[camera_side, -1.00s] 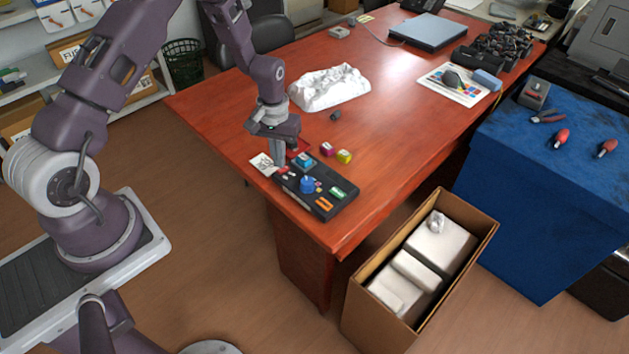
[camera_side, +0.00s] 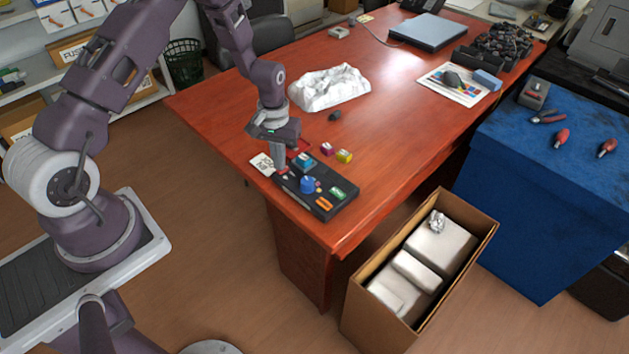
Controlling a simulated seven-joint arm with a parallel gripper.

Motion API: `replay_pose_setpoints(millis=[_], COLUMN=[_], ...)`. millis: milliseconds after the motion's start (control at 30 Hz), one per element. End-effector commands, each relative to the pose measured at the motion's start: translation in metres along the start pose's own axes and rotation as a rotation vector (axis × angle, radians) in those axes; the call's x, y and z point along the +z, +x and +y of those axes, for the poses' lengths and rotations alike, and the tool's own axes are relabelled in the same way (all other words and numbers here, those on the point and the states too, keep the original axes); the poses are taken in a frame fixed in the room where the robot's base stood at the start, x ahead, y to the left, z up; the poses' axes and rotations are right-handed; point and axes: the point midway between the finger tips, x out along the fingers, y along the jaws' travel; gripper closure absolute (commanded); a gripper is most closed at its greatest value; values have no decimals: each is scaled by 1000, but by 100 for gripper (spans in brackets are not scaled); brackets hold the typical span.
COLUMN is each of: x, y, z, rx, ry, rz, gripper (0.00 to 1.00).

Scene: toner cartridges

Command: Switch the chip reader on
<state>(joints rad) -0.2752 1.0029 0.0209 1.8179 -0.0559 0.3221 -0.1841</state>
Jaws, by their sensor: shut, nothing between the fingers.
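The chip reader appears to be the black flat device (camera_side: 333,206) at the table's near left edge. It carries a blue round part (camera_side: 307,184), a teal block (camera_side: 304,161), and green and orange parts at its right end. My gripper (camera_side: 281,170) is shut and empty, pointing down over the device's left end. Its fingertips are at or just above the surface there; I cannot tell if they touch. The fingers hide part of that end, so any switch or its position cannot be made out.
Magenta (camera_side: 327,149) and yellow (camera_side: 344,156) small blocks sit just behind the device. A white paper (camera_side: 262,164) lies at its left. A crumpled white sheet (camera_side: 330,88) and a small dark lump (camera_side: 335,116) lie farther back. An open cardboard box (camera_side: 363,313) stands below the table's front edge.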

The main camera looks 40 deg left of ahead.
Motion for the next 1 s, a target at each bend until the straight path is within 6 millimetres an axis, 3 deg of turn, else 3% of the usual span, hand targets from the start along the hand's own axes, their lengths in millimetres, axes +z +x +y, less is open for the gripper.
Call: replay_pose_setpoints(millis=[633,1000], x=[0,-1], y=[9,-26], z=[0,0], rx=[0,0], ry=[0,0], rz=[1,3], gripper=[100,100])
